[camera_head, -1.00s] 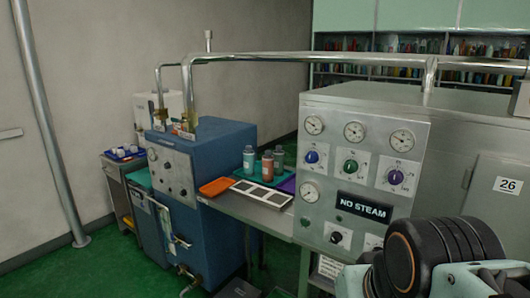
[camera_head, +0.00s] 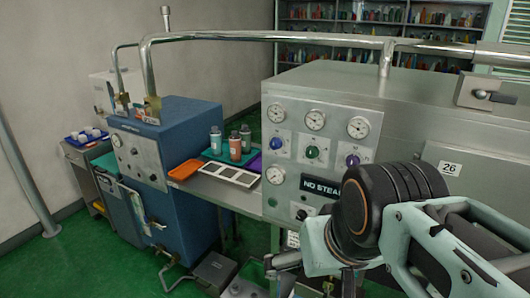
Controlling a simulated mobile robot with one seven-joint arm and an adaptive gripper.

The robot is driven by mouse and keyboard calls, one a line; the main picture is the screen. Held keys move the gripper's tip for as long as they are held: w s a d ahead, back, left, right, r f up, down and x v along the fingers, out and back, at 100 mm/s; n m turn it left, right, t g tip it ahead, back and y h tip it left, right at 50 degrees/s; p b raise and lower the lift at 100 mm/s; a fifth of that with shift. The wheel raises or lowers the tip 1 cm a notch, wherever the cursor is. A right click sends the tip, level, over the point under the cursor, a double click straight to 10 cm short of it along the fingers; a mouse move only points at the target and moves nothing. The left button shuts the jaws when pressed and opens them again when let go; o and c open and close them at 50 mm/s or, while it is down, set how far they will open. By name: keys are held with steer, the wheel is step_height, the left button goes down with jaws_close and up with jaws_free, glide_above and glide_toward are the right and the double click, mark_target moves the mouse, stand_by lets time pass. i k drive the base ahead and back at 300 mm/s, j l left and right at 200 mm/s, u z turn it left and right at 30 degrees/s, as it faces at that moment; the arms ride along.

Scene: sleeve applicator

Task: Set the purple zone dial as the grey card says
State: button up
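The purple zone dial (camera_head: 352,160) is the right one of three knobs on the upper steel panel, left of my arm. Its pointer setting is too small to read. A blue knob (camera_head: 276,143) and a green knob (camera_head: 312,152) sit to its left. A pale card with dark squares (camera_head: 253,181) lies on the shelf left of the panel; I cannot tell if it is the grey card, and no writing is readable. My arm covers the lower right of the view. My gripper cannot be made out clearly against its links, nor its opening. It touches no dial that I can see.
A "NO STEAM" sign (camera_head: 318,187) is partly hidden by my arm. Bottles (camera_head: 235,146), an orange tray (camera_head: 185,170) and a purple tray (camera_head: 254,163) stand on the shelf. A blue machine (camera_head: 190,130) stands left. A pipe (camera_head: 270,36) crosses above.

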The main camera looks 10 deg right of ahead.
mark_target(352, 160)
steer(key=z, duration=0.6)
steer(key=k+j+z, duration=0.1)
steer(key=z, duration=0.35)
steer(key=k+z, duration=0.25)
steer(key=z, duration=0.15)
steer(key=l+z, duration=0.2)
